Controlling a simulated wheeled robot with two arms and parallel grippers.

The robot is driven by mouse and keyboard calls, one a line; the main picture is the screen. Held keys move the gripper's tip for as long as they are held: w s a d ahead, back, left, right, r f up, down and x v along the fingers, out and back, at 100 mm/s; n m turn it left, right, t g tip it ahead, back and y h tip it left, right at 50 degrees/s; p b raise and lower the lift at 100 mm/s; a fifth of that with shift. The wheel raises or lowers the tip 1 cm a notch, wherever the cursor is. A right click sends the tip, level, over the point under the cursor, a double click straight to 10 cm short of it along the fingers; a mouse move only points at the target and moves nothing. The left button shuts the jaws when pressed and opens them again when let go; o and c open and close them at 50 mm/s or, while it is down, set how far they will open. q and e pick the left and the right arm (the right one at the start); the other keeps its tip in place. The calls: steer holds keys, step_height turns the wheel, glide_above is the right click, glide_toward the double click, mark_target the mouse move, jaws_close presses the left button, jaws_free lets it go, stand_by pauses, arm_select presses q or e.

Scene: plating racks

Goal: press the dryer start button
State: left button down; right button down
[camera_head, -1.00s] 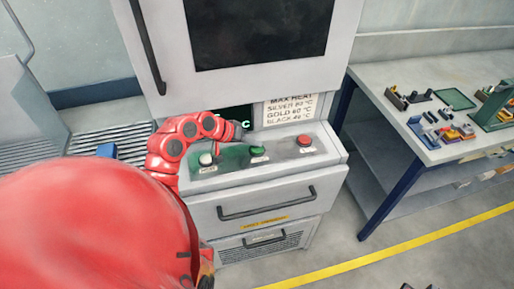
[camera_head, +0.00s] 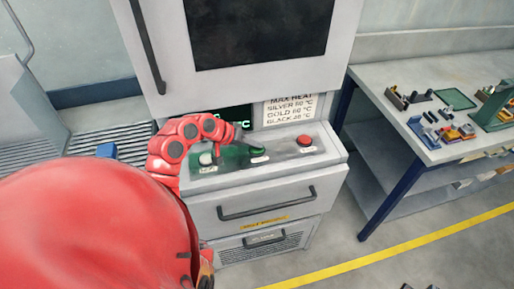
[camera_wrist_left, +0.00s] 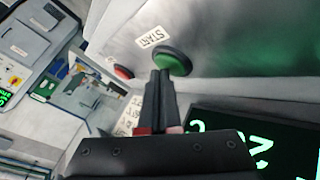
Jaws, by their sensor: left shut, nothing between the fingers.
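The dryer (camera_head: 178,98) has a sloped control panel below its door. The green start button (camera_wrist_left: 172,62), beside a START label (camera_wrist_left: 152,36), shows in the left wrist view. My left gripper (camera_wrist_left: 160,76) is shut and empty, its fingertips overlapping the button's near edge; I cannot tell whether they touch it. In the head view my left gripper (camera_head: 250,146) is over the middle of the panel and hides most of the green button. A red button (camera_head: 304,139) is to its right and a pale knob (camera_head: 206,158) to its left.
A lit green display (camera_wrist_left: 235,150) and a heat-limit sign (camera_head: 290,108) are just behind the panel. A drawer handle (camera_head: 266,203) juts out below. A workbench (camera_head: 380,75) with small parts stands at the right. Small dark shapes at the bottom edge are unclear.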

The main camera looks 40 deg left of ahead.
mark_target(254, 150)
stand_by(0.5)
arm_select(q)
steer(key=shift+r+p, duration=0.8)
step_height(254, 150, up, 5)
steer(key=p, duration=0.4)
stand_by(0.7)
